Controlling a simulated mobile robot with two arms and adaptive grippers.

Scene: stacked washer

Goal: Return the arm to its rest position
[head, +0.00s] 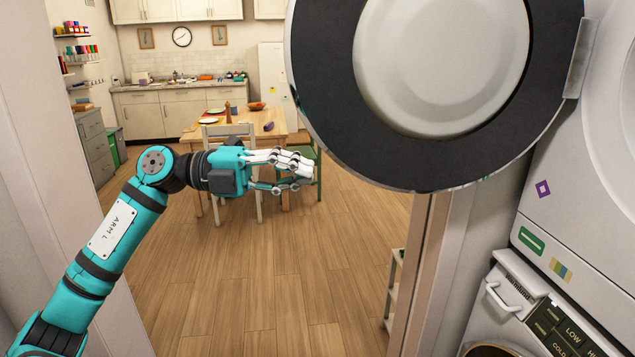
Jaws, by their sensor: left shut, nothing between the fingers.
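My left arm comes in from the lower left, bent at the elbow, and reaches to the right across the doorway. Its left gripper (303,175) is shut and empty, with white and teal fingers pointing right. It is held in the air, apart from the round washer door (340,120), and sits just below and left of the door's lower left edge in the picture. The door stands open, with a dark ring around a pale bulging centre. My right gripper is not in view.
The stacked washer (570,225) stands at the right, with a handled drawer (508,292) and control panel low down. A door frame (425,260) and a wall (50,150) flank the opening. Beyond are a wooden table (270,133) with chairs, kitchen cabinets (150,113) and clear wooden floor.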

